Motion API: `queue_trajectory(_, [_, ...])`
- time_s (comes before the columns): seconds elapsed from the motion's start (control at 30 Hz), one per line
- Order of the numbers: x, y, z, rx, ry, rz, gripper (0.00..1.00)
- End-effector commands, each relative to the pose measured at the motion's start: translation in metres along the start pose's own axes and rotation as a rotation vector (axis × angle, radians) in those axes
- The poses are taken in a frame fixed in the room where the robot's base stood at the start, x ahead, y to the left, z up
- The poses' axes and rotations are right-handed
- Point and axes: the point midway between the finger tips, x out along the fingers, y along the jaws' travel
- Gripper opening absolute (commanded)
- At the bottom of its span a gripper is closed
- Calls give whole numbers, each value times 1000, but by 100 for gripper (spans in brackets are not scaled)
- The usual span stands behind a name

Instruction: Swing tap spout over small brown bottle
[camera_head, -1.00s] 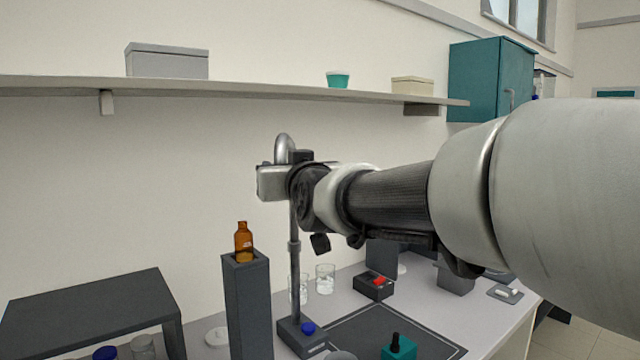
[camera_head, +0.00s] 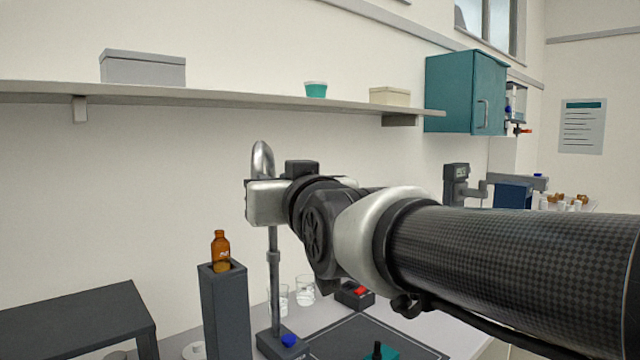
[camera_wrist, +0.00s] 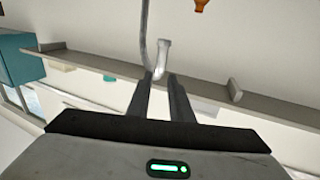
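The tap spout (camera_head: 262,160) is a silver curved tube above a thin upright post, to the right of the small brown bottle (camera_head: 221,251). The bottle stands upright on a tall dark grey block. My gripper's body hides part of the tap in the head view. In the wrist view the picture is upside down; the spout (camera_wrist: 145,30) shows its bend at the fingertips of my gripper (camera_wrist: 163,78). The two fingers are apart, with a gap between them; contact with the spout cannot be told. The bottle's top shows at the upper edge (camera_wrist: 201,5).
A wall shelf (camera_head: 220,95) with boxes and a teal cup runs above my gripper. A teal cabinet (camera_head: 465,92) hangs at right. Glass beakers (camera_head: 305,290), a small device with a red switch (camera_head: 355,294) and a dark riser (camera_head: 75,315) stand below on the bench.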

Motion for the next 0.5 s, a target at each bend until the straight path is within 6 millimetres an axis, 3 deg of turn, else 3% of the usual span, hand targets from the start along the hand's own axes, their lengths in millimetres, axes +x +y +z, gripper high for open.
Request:
queue_trajectory(0.03, [0, 2, -1, 26, 1, 1, 11])
queue_trajectory(0.1, [0, 8, -2, 101, 7, 3, 0])
queue_trajectory(0.5, [0, 54, -2, 927, 17, -31, 0])
